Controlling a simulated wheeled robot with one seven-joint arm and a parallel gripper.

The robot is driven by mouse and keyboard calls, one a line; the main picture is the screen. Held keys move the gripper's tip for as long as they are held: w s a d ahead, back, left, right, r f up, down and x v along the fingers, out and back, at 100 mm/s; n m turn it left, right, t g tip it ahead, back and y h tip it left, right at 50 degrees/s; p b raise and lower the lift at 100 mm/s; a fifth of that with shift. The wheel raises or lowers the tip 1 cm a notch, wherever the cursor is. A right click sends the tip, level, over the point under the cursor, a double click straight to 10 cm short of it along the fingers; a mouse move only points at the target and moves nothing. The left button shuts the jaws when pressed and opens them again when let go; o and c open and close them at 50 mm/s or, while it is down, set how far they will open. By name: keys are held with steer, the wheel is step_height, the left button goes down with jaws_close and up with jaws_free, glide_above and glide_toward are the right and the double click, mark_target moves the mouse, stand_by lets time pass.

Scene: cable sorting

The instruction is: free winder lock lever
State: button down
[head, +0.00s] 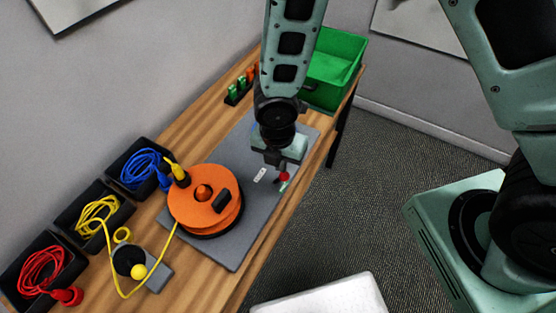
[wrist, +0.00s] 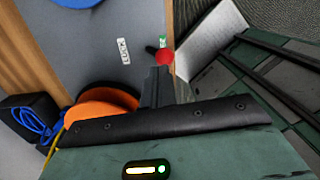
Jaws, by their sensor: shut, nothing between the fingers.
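The orange winder (head: 205,200) sits on a grey base plate (head: 235,245), with a yellow cable running to it. The lock lever is a dark arm with a red knob (head: 284,177), near the plate's right edge, beside a white label (head: 260,175). In the wrist view the red knob (wrist: 166,57) is just beyond my fingertips, with a green mark beside it. My gripper (head: 276,168) is shut and empty, low over the plate next to the lever; its fingers also show in the wrist view (wrist: 158,80). I cannot tell whether they touch the knob.
Black trays hold a red cable (head: 42,270), a yellow cable (head: 97,213) and a blue cable (head: 145,168) along the left. A green bin (head: 335,65) stands at the far end. A small rack (head: 240,88) holds green and orange pieces.

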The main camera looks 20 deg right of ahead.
steer(key=shift+r, duration=0.1)
steer(key=s+d+r+p, duration=0.2)
steer(key=s+r, duration=0.3)
steer(key=r, duration=0.6)
steer(key=shift+d+p, duration=0.3)
steer(key=shift+d, duration=0.2)
